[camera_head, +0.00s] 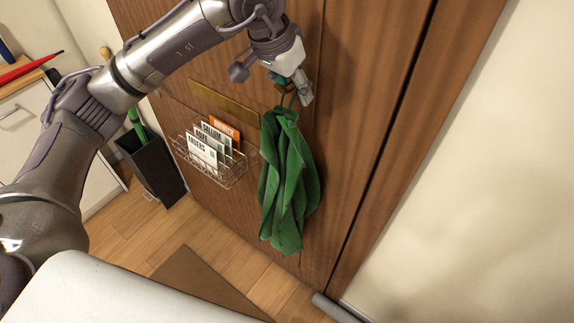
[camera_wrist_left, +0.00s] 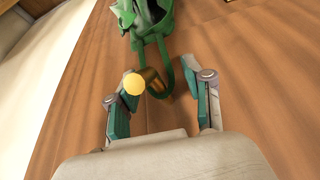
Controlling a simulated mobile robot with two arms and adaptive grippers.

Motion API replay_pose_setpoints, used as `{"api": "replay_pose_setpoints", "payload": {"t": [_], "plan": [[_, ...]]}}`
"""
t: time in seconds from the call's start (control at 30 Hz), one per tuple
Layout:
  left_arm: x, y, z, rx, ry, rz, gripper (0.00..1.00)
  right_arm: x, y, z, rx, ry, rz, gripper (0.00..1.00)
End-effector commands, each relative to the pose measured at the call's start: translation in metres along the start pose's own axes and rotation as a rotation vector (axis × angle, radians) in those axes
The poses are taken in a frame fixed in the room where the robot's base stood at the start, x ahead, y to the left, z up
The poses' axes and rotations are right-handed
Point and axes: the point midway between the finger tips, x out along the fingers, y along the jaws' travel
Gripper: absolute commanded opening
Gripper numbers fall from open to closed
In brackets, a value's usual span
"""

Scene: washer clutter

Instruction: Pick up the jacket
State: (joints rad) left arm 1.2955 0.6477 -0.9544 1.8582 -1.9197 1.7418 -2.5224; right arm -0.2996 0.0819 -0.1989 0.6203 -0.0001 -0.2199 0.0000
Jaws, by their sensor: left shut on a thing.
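The green jacket (camera_head: 288,185) hangs in folds in front of the brown wooden door, by a loop at its top. In the left wrist view the jacket (camera_wrist_left: 150,18) shows at the top, with its green loop running down to a brass hook (camera_wrist_left: 153,82) with a round yellow end. My left gripper (camera_head: 292,92) is at the loop, just above the jacket's body. Its fingers (camera_wrist_left: 165,88) stand on either side of the hook and loop, and it is shut on the jacket by this loop. The exact contact is hard to see. My right gripper is not in view.
A wire basket (camera_head: 238,170) with several cards is on the door left of the jacket, below a brass plate (camera_head: 222,101). A black bin (camera_head: 152,170) holding a green item stands on the floor at left. A brown mat (camera_head: 200,285) lies below. The right wall is bare.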

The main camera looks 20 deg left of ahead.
Motion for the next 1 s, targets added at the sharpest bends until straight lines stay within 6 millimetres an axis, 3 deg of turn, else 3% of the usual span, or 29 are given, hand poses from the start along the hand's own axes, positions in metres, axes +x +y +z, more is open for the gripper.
{"api": "replay_pose_setpoints", "payload": {"t": [0.33, 0.8, 1.0], "plan": [[-0.021, -0.001, 0.011, 0.000, 0.007, -0.002, 0.00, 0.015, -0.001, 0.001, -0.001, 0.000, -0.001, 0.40], [-0.099, -0.001, 0.076, 0.000, 0.007, -0.002, 0.00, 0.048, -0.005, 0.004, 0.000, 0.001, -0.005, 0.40], [-0.121, -0.002, 0.094, -0.001, 0.005, -0.001, 0.00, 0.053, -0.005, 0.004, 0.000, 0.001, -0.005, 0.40]]}}
